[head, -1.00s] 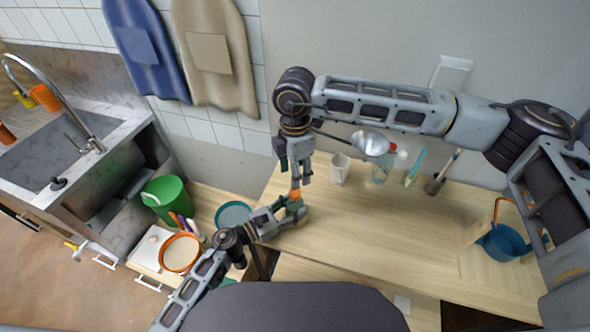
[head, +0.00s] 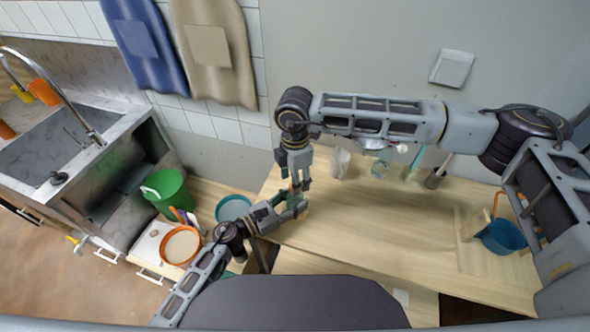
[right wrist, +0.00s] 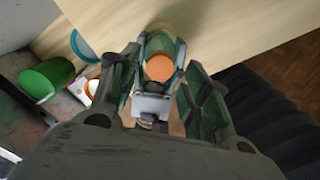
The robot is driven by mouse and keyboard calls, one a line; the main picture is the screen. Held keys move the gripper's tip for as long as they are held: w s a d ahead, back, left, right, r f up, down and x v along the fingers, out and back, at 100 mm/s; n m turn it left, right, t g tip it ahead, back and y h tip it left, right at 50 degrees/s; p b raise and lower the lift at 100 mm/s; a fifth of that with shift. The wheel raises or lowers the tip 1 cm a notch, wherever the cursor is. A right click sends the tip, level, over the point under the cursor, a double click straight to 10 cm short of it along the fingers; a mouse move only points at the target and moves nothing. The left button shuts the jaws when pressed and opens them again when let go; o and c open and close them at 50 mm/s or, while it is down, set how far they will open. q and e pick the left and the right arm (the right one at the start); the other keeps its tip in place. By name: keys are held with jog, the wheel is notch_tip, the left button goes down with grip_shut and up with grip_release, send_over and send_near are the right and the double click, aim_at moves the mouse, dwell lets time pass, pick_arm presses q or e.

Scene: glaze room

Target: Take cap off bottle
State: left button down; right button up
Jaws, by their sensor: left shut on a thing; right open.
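The bottle's orange cap (right wrist: 159,68) shows in the right wrist view, between the fingers of my right gripper (right wrist: 158,85). My right gripper is open, with a finger on each side of the cap; I cannot tell whether either touches it. My left gripper (head: 296,208) is shut on the bottle below the cap, near the table's left end. The bottle's body is mostly hidden by the grippers. In the head view my right gripper (head: 299,184) is just above the left one, and the cap is hidden there.
The wooden table (head: 380,230) is clear in the middle. A white cup (head: 340,162), a clear glass (head: 380,168) and a dark holder (head: 434,180) stand along its back. A blue pot (head: 503,238) is at right. A green bin (head: 168,195) stands left of the table.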

aim_at(295, 198)
jog(key=shift+f, duration=1.2)
jog(key=shift+c, duration=0.4)
grip_shut()
